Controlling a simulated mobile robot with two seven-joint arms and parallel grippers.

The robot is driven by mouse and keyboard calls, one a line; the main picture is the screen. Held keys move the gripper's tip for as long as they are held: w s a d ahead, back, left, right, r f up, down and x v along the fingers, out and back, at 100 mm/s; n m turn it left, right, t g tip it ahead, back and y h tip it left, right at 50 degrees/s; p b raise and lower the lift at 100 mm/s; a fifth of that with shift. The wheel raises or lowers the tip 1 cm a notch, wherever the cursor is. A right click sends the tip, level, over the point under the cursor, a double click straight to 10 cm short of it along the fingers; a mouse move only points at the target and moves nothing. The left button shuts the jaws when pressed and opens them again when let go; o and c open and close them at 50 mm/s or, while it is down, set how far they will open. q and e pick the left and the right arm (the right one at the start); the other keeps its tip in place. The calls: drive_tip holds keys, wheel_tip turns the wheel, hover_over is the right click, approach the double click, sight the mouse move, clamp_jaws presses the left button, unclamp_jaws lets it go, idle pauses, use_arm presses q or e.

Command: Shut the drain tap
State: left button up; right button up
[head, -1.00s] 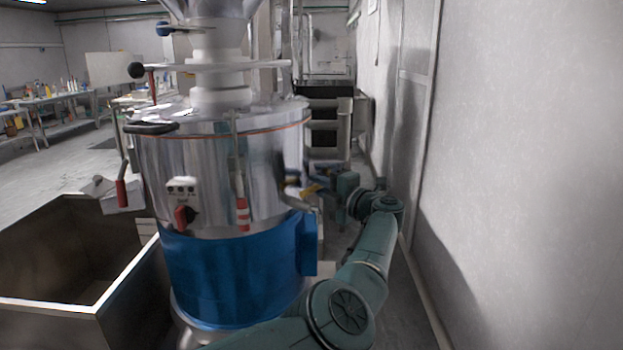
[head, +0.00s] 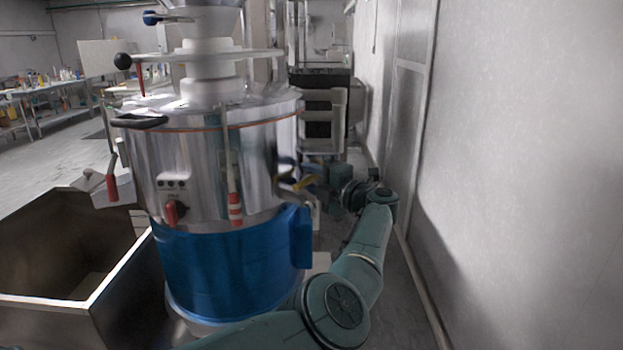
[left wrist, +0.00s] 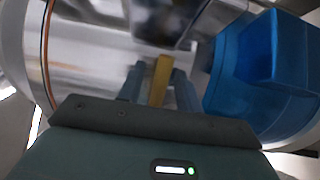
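The drain tap's yellow handle (head: 305,183) is on the right side of the steel grinder drum (head: 200,165), just above the blue lower section. My left gripper (head: 308,181) is at the handle, small and partly hidden in the head view. In the left wrist view the yellow handle (left wrist: 160,80) stands between the two fingers of my left gripper (left wrist: 160,88). The fingers are apart, with a narrow gap on the left; the right finger is very close to the handle or touching it. The tap's outlet is hard to make out. My right gripper is not in view.
A steel bin (head: 80,270) stands at the left of the grinder. The blue lower section (head: 230,270) bulges close to my left arm. A pale wall (head: 520,180) is on the right, with a narrow strip of floor between. Dark equipment (head: 322,120) stands behind.

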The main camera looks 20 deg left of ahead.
use_arm(q)
drive_tip(key=shift+d, duration=0.1)
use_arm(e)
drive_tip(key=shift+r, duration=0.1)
use_arm(q)
drive_tip(key=shift+d+r+p, duration=0.2)
drive_tip(key=shift+d+p, duration=0.1)
drive_tip(key=shift+p, duration=0.2)
drive_tip(key=p+v, duration=0.6)
drive_tip(key=v, duration=0.6)
drive_tip(key=shift+s+d+f+p, duration=0.2)
drive_tip(key=shift+p, duration=0.15)
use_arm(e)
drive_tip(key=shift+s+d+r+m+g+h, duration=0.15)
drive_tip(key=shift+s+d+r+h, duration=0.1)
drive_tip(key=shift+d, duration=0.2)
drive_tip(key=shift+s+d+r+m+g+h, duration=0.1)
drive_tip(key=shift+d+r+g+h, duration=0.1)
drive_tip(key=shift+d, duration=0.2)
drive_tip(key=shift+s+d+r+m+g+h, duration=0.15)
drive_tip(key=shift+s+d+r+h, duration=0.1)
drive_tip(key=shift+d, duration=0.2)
